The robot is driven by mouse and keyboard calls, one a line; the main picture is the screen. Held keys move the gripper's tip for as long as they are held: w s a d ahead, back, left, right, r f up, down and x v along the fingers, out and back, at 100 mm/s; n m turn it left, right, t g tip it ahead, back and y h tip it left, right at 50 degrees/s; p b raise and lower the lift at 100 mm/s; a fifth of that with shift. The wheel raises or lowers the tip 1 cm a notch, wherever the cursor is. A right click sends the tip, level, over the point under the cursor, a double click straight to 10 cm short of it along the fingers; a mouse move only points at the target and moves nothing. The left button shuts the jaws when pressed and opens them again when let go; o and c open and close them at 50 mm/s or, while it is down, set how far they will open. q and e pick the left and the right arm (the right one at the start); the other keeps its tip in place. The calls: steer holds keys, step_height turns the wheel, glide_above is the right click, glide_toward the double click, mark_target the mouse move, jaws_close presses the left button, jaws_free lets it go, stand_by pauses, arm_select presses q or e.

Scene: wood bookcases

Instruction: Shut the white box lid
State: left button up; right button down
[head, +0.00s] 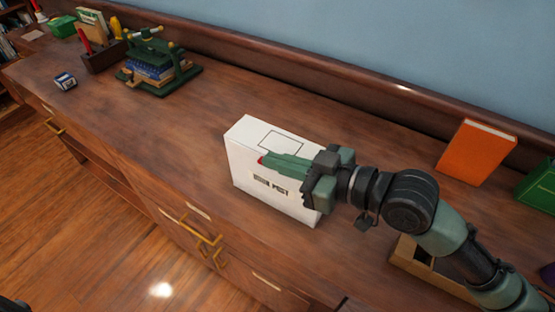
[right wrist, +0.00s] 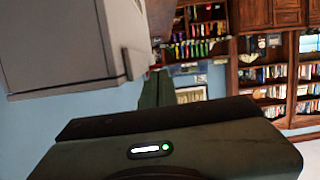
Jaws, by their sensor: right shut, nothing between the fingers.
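The white box (head: 255,179) stands on the wooden counter in the middle of the head view. Its top (head: 262,133) has a rectangular outline, and its front has dark lettering. The top looks flat, with no raised flap visible. My right gripper (head: 264,160) is shut and empty, with its fingertips over the upper part of the box. I cannot tell whether the fingers touch it. In the right wrist view the box (right wrist: 60,45) is a grey-white shape at the upper left, beside the shut fingers (right wrist: 155,90).
The wooden counter (head: 120,115) is clear left of the box. A green press (head: 158,72) and a small blue box (head: 65,81) stand farther left. An orange book (head: 475,151) stands at the right near the back ledge. A wooden tray (head: 425,266) lies under my right arm.

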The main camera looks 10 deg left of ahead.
stand_by(0.5)
step_height(320, 180, up, 5)
steer(key=p, duration=0.5)
arm_select(q)
steer(key=r+b, duration=0.1)
steer(key=s+b, duration=0.1)
steer(key=b, duration=0.1)
steer(key=shift+d+r, duration=0.3)
steer(key=shift+r, duration=0.1)
arm_select(e)
steer(key=f+v, duration=0.1)
steer(key=v, duration=0.8)
steer(key=shift+d, duration=0.5)
